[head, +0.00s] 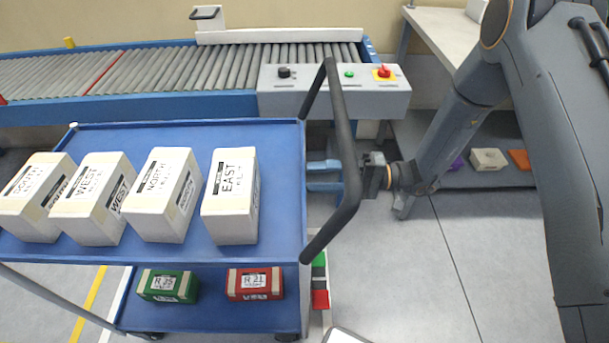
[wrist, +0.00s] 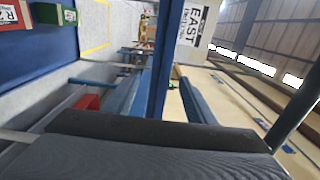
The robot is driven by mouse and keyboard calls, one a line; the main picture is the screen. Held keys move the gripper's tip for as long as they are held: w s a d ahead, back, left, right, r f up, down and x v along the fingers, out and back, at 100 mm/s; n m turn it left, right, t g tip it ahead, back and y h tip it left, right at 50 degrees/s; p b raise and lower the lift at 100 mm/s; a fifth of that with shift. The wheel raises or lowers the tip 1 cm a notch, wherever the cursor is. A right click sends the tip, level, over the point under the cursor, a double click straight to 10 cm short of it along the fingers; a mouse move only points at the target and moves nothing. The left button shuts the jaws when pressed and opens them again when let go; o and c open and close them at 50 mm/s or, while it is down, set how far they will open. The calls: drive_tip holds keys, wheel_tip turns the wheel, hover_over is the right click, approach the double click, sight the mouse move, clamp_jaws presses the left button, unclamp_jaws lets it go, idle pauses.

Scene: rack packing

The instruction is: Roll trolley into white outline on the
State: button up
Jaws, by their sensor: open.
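The blue trolley (head: 150,135) stands in front of the roller conveyor. Its top shelf bears several white boxes, including the EAST box (head: 230,196). Its lower shelf holds a green box (head: 168,285) and a red box (head: 255,284). Its dark handle (head: 344,130) rises at the right end. My gripper (head: 372,176) is open at the handle's middle; whether it touches the bar cannot be told. In the wrist view, the trolley's blue edge (wrist: 160,60) and the EAST box (wrist: 193,25) show beyond a dark bar. A white floor line (head: 117,300) shows at lower left; the full outline is not visible.
The roller conveyor (head: 180,108) runs behind the trolley, with a control panel (head: 335,92) near the handle. A yellow floor line (head: 88,305) runs at lower left. A bench (head: 445,35) with low shelf stands back right. Grey floor (head: 410,270) right of the trolley is clear.

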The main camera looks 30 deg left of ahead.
sight(299, 178)
drive_tip(key=x, duration=0.5)
drive_tip(key=shift+a, duration=0.1)
clamp_jaws()
idle(1.3)
